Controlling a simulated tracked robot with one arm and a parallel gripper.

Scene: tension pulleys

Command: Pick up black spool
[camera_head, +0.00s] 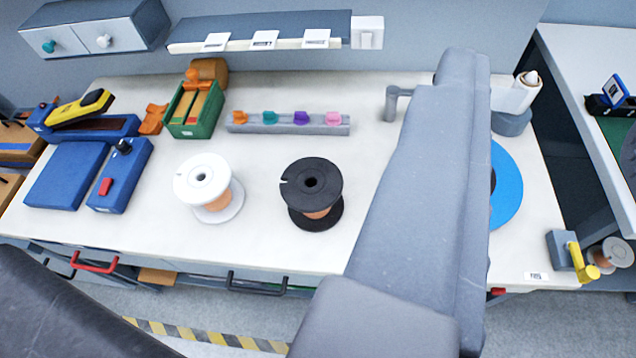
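The black spool (311,184) stands upright on the white workbench (265,235), near the middle of the picture. It has a hole in its top flange and copper-coloured winding between its flanges. A white spool (202,179) of the same shape stands upright to its left, apart from it. My grey arm crosses the right half of the picture, to the right of the black spool and apart from it in the picture. My gripper's fingers do not show.
Behind the spools are a grey rail (288,123) with coloured knobs and a green box (193,108). Blue devices (122,175) lie at the left. A blue disc (506,186) is partly hidden behind my arm. The bench around the black spool's front is clear.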

